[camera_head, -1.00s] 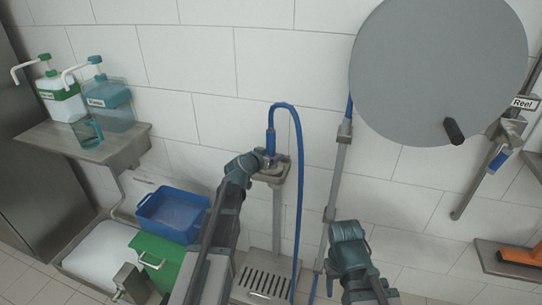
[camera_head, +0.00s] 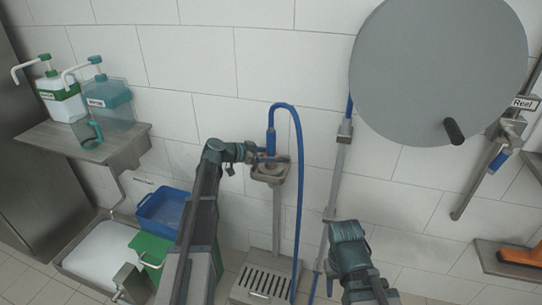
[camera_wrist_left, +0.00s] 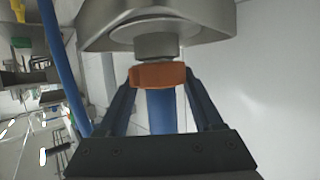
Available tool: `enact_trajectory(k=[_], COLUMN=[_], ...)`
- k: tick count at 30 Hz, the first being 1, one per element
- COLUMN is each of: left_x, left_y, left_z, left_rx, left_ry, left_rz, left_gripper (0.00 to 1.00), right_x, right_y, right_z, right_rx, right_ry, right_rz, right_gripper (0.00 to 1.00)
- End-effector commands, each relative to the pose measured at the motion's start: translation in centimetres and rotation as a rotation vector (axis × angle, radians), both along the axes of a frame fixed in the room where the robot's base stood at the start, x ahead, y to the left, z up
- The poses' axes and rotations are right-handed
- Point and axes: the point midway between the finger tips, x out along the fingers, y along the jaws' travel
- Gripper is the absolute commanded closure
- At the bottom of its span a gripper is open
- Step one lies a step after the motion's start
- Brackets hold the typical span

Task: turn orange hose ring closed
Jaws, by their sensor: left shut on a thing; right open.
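The orange hose ring (camera_wrist_left: 158,76) shows in the left wrist view, around the joint between a metal fitting (camera_wrist_left: 157,45) and the blue hose (camera_wrist_left: 161,110). My left gripper (camera_wrist_left: 158,82) is shut on the ring, one finger on each side of it. In the head view my left gripper (camera_head: 264,158) reaches the hose end from the left, at the small metal holder (camera_head: 270,173) on the wall post; the ring is hardly visible there. My right gripper (camera_head: 337,285) is low at the centre right, away from the ring, its fingers hard to make out.
The blue hose loops up and down beside the post. A grey reel disc (camera_head: 438,72) hangs on the wall at upper right. A shelf (camera_head: 80,146) with dispenser bottles is at left, with a blue crate (camera_head: 168,208) below. A drain grate (camera_head: 262,284) stands under the holder.

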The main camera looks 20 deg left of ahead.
Motion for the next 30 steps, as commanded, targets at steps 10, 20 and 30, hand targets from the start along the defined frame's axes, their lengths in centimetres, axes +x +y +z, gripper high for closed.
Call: enact_trajectory(k=[10, 20, 30], left_x=[-0.10, -0.11, -0.08], left_y=[-0.10, -0.09, -0.02], left_z=[-0.16, -0.18, -0.06], left_rx=[0.006, 0.005, 0.003], left_ry=[0.003, 0.003, 0.002], left_rz=[-0.029, -0.028, -0.025], left_gripper=[0.88, 0.15, 0.03], right_x=[0.00, 0.00, 0.00], right_y=[0.00, 0.00, 0.00], right_z=[-0.04, -0.05, 0.01], right_rx=[0.000, 0.000, 0.000], right_ry=[0.000, 0.000, 0.000], right_rz=[0.000, 0.000, 0.000], right_gripper=[0.50, 0.50, 0.50])
